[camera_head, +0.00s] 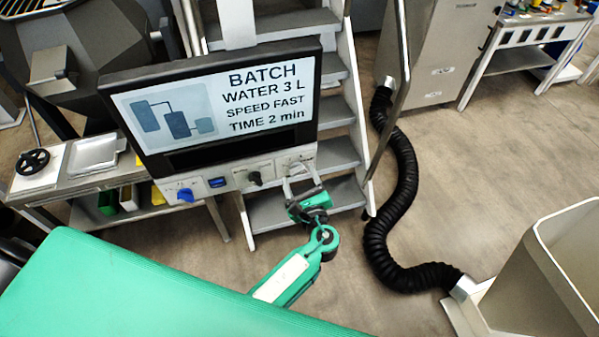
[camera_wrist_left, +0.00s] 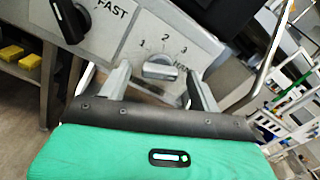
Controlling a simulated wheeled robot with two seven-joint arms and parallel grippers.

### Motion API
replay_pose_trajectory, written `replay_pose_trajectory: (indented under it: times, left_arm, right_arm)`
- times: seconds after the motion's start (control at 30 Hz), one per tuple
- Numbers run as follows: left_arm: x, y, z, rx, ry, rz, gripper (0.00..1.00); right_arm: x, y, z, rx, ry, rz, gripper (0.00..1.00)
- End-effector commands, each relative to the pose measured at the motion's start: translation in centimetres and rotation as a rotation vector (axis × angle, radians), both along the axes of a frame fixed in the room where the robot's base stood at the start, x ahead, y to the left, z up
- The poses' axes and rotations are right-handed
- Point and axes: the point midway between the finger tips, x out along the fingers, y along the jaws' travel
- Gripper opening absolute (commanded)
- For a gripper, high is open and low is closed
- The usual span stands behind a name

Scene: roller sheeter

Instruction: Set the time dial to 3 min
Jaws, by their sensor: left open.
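The control panel's screen (camera_head: 225,105) reads BATCH, WATER 3 L, SPEED FAST, TIME 2 min. The time dial (camera_wrist_left: 162,67) is a grey knob with the marks 1, 2 and 3 around its upper side in the left wrist view. Its pointer direction is hard to make out. My left gripper (camera_head: 301,183) is at the right end of the panel, in front of this dial, and partly hides it in the head view. In the left wrist view its fingers (camera_wrist_left: 158,75) are apart, one on each side of the knob; contact is not clear. My right gripper is not in view.
A black speed knob (camera_wrist_left: 70,20) by the FAST label is left of the time dial. A blue knob (camera_head: 185,194) is at the panel's left end. Metal steps (camera_head: 338,155) stand behind the panel. A black hose (camera_head: 378,235) lies on the floor to the right.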

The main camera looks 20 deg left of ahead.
Motion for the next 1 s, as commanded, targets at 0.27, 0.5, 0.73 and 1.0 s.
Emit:
replay_pose_trajectory:
  times: [0.27,0.5,0.73,1.0]
  left_arm:
    - [0.8,0.5,0.0,-0.001,-0.001,0.000,0.64]
    - [0.8,0.5,0.0,-0.001,0.000,0.000,0.44]
    - [0.7,0.5,-0.1,-0.001,0.000,0.000,0.19]
    - [0.7,0.5,-0.3,-0.048,-0.031,0.000,0.19]
  right_arm:
    - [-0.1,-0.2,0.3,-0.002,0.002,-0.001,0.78]
    - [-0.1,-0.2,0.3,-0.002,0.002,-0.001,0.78]
    - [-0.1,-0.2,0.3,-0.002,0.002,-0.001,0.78]
    - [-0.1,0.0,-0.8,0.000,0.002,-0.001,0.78]
